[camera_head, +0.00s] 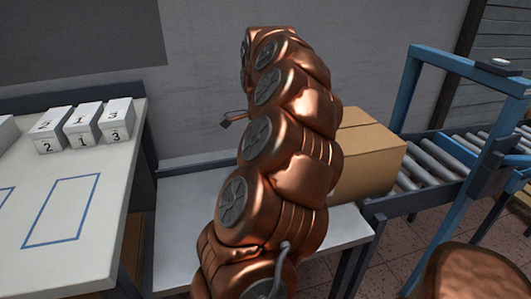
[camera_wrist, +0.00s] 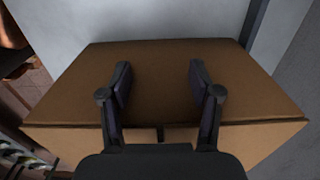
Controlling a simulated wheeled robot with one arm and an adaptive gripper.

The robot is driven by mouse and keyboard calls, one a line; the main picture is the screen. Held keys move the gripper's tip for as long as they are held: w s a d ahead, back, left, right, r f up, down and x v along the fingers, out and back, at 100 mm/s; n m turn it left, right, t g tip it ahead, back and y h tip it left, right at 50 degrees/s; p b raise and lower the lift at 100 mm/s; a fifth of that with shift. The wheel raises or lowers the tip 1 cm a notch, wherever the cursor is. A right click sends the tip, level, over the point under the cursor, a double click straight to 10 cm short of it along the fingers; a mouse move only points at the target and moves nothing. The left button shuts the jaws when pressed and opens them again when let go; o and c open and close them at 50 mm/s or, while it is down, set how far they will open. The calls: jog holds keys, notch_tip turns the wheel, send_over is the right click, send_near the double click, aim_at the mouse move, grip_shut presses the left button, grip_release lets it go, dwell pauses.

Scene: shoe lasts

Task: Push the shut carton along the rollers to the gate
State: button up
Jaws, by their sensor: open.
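The brown carton (camera_head: 372,155) is shut and stands at the near end of the rollers (camera_head: 435,160), beside the light bench top. My arm hides its left part in the head view. The gate is a blue frame (camera_head: 468,68) standing over the rollers to the right of the carton. In the wrist view the carton (camera_wrist: 160,90) fills the middle. My gripper (camera_wrist: 160,68) is open, its two dark fingers spread in front of the carton with nothing between them. I cannot tell whether they touch it. The gripper is mostly hidden behind my arm in the head view.
A white table (camera_head: 75,235) at left has blue outlined rectangles and several white numbered blocks (camera_head: 83,125). The light bench top (camera_head: 185,215) is bare left of my arm. The visible rollers between carton and gate look clear. A grey wall stands behind.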

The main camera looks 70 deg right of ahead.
jog(key=shift+s+d, duration=0.35)
jog(key=shift+s, duration=0.15)
